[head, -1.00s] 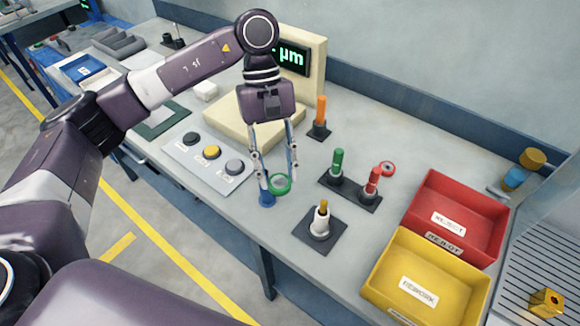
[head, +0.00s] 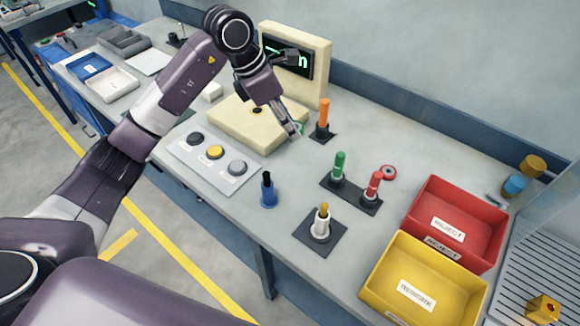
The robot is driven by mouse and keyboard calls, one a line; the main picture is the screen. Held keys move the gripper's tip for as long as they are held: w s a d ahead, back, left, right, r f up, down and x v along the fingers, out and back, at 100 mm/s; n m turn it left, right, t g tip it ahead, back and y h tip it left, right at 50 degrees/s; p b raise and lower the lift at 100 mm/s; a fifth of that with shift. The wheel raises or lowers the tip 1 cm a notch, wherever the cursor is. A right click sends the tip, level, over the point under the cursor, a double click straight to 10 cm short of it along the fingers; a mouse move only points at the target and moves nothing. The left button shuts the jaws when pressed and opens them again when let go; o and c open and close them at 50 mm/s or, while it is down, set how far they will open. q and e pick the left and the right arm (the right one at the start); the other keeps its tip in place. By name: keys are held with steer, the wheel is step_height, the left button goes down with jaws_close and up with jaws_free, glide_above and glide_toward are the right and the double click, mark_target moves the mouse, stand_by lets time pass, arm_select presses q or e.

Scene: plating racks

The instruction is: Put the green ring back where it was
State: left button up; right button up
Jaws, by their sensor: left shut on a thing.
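My left gripper (head: 295,131) is shut on the green ring (head: 301,127), beside the beige gauge stand and left of the orange post. Only a sliver of the ring shows behind the fingers. A green post (head: 339,167) and a red post (head: 374,187) stand upright on one dark base. An orange post (head: 323,114) stands on its own small base. A white post with a yellow tip (head: 321,222) stands on a dark square plate. My right gripper is out of view.
The beige gauge stand (head: 310,92) with a dark display rises behind my gripper. A panel with round buttons (head: 183,160) lies left. Red reject (head: 482,190) and yellow rework (head: 468,272) bins fill the right.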

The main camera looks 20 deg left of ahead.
arm_select(q)
steer(key=p, duration=0.3)
glide_above(294, 174)
steer(key=s+a, duration=0.1)
step_height(294, 174, down, 11)
steer(key=shift+a+f, duration=0.1)
steer(key=shift+a, duration=0.05)
steer(key=shift+f+p, duration=0.5)
steer(key=shift+f, duration=2.05)
steer(key=o, duration=0.9)
steer(key=shift+o, duration=0.6)
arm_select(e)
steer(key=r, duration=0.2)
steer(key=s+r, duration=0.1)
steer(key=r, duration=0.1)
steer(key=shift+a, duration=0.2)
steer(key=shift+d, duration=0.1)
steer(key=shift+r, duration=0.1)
